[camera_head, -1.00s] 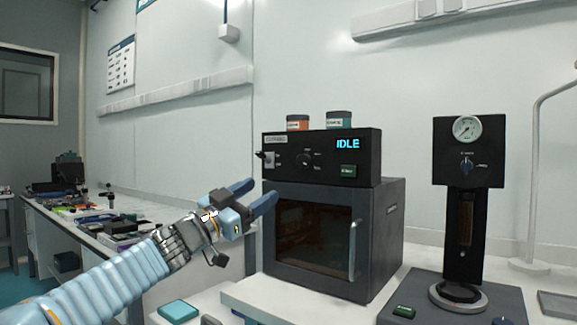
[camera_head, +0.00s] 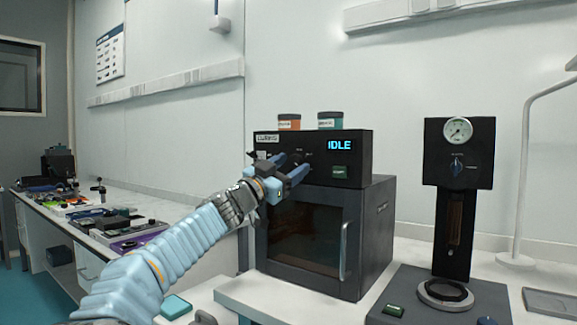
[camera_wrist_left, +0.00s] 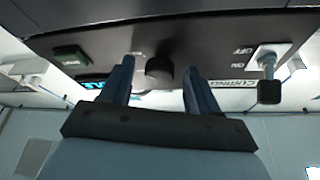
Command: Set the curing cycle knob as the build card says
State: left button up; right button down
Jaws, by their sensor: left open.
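The curing oven (camera_head: 318,235) has a black control panel (camera_head: 320,150) on top, with a display (camera_head: 339,146) reading IDLE. In the left wrist view the round dark knob (camera_wrist_left: 160,73) on the panel lies between the two blue fingers of my left gripper (camera_wrist_left: 158,75). The fingers are open, one on each side with gaps showing; I cannot tell how deep they reach around it. In the head view my left gripper (camera_head: 296,168) is at the panel and its fingers cover much of the knob. The knob's pointer is not readable. I cannot identify a build card. My right gripper is out of view.
A toggle switch (camera_wrist_left: 268,75) marked ON and OFF sits beside the knob; a green button (camera_head: 340,171) is on its other side. Two jars (camera_head: 330,121) (camera_head: 289,122) stand on the oven. A gauge stand (camera_head: 457,185) is at the right.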

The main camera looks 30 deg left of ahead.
pick_arm(q)
jog(key=shift+c, duration=0.4)
jog(key=c, duration=1)
jog(key=shift+o, duration=0.2)
